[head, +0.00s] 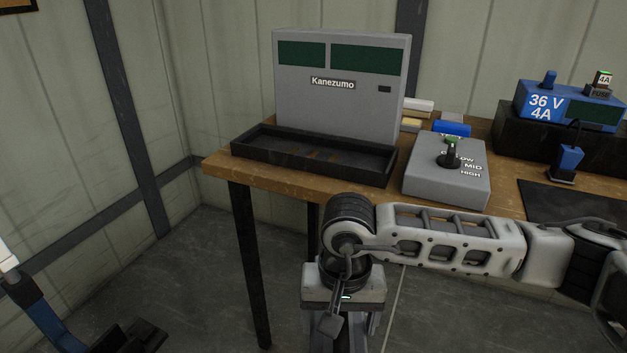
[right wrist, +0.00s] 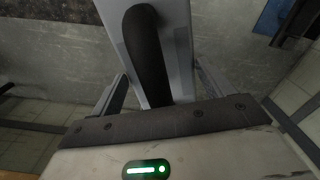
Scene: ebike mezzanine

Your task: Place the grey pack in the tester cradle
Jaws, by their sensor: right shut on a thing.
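The grey pack (right wrist: 182,50), with a black handle along its top, is between the two fingers of my right gripper (right wrist: 162,92) in the right wrist view. The gripper is shut on it, above the floor. In the head view the right gripper (head: 345,325) points down in front of the bench's left end, below the bench top; the pack is mostly hidden under it. The tester (head: 340,110), a grey box marked Kanezumo with dark green panels, stands on the bench. Its black shallow cradle (head: 300,170) lies at its foot and looks empty. My left gripper is not in view.
The wooden bench (head: 222,166) has its left edge and a black leg near my right gripper. A blue charger (head: 560,105) is further right. A blue and black object (head: 45,320) is at lower left.

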